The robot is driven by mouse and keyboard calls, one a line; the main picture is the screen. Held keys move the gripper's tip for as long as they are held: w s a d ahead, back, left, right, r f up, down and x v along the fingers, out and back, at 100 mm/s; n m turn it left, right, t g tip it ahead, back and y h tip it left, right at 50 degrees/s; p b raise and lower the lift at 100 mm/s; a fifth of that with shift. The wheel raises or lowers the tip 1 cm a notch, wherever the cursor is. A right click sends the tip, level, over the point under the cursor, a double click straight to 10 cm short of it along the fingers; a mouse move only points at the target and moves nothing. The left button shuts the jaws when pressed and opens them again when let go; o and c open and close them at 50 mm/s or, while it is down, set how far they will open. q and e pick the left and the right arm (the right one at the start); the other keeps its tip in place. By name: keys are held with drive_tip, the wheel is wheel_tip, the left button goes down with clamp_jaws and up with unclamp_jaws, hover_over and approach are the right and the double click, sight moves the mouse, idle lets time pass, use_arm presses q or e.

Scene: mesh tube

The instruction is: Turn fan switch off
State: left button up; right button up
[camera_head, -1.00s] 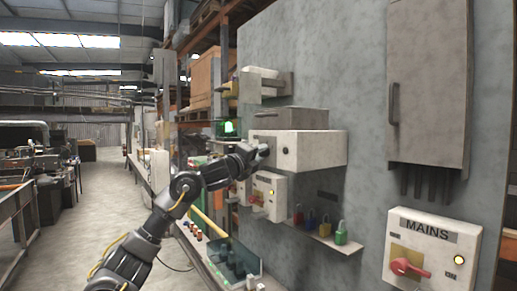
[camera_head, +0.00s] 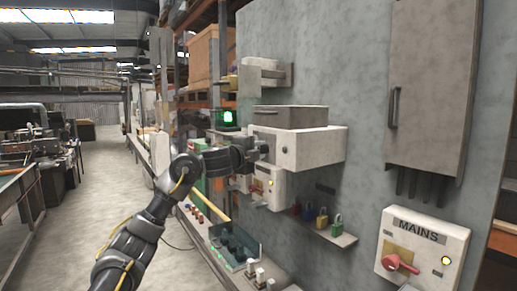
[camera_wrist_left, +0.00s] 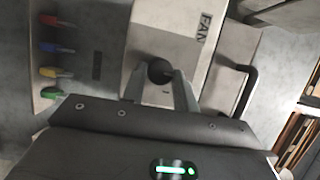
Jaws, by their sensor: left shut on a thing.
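The fan switch is a pale grey box (camera_head: 318,150) on the wall panel in the head view. In the left wrist view the same box (camera_wrist_left: 185,28) carries a FAN label. A round dark knob (camera_wrist_left: 160,72) on its face sits between my left gripper's fingers (camera_wrist_left: 160,85), which are shut on it. In the head view my left gripper (camera_head: 260,149) is at the left face of the box, and the hand hides the knob. The knob's exact setting cannot be read. My right gripper is not in view.
A smaller switch box (camera_head: 268,188) sits just below the hand. Coloured padlocks hang along a ledge (camera_head: 345,240) to the right. A MAINS box (camera_head: 425,225) with a red handle is at the lower right. A green lamp (camera_head: 228,117) glows behind the hand.

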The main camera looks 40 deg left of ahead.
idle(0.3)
use_arm(q)
drive_tip(key=o, duration=1)
drive_tip(key=s+b, duration=0.1)
drive_tip(key=s, duration=0.2)
drive_tip(key=s+b, duration=0.1)
drive_tip(key=s, duration=0.3)
drive_tip(key=s+d+b, duration=0.1)
drive_tip(key=s, duration=0.2)
drive_tip(key=shift+s, duration=0.4)
